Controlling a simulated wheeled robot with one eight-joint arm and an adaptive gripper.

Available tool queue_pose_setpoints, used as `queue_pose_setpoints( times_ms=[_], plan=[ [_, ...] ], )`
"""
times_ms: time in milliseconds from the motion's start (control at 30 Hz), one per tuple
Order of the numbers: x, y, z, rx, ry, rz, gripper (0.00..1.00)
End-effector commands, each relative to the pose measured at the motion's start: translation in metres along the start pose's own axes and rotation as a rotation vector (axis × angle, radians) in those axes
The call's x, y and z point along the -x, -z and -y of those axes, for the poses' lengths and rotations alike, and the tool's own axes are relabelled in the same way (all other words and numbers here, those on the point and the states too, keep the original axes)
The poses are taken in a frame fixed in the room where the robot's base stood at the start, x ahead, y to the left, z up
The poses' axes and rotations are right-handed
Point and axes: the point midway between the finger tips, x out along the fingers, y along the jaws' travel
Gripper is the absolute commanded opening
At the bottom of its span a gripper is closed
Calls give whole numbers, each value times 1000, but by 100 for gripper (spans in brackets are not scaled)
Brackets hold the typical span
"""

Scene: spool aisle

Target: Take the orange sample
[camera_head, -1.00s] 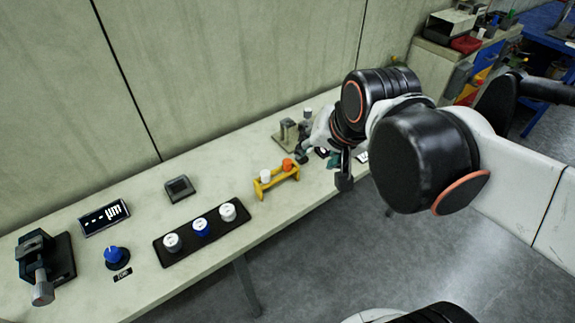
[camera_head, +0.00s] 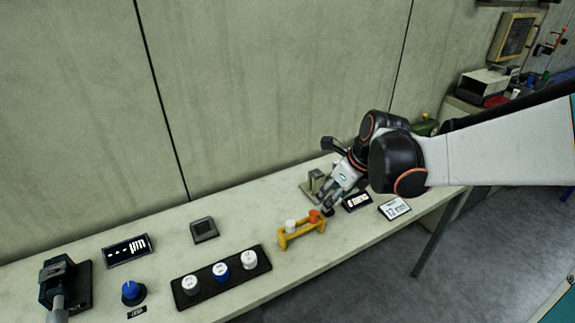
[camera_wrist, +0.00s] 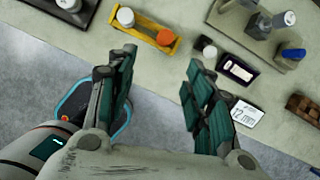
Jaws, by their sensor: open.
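The orange sample (camera_head: 314,216) stands in a yellow rack (camera_head: 302,233) on the bench, beside a white sample (camera_head: 290,226). In the wrist view the orange sample (camera_wrist: 164,37) shows from above at the rack's right end, with the white sample (camera_wrist: 125,17) to its left. My gripper (camera_wrist: 158,75) is open and empty, its two green-padded fingers wide apart. The orange sample lies beyond the fingertips, nearer the left finger. In the head view my gripper (camera_head: 330,203) is close to the right of the orange sample; its fingers are small and partly hidden there.
A black tray (camera_head: 207,297) with three round-capped pieces lies left of the rack. A metal fixture (camera_head: 317,183) stands behind my gripper. A dark display (camera_head: 356,201) and a "12 mm" card (camera_head: 394,208) lie to the right. The wall rises behind the bench.

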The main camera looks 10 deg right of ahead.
Motion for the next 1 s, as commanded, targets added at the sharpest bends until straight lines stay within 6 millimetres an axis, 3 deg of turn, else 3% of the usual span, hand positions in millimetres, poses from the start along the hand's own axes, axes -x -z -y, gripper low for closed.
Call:
queue_pose_setpoints(
  times_ms=[167,500,767,1000],
  plan=[
    [-20,1,0,-32,-6,0,48],
    [-79,0,1,-28,-4,-1,48],
    [-92,-1,1,-28,-4,-1,48],
    [-123,-8,9,-28,-4,0,48]
  ],
)
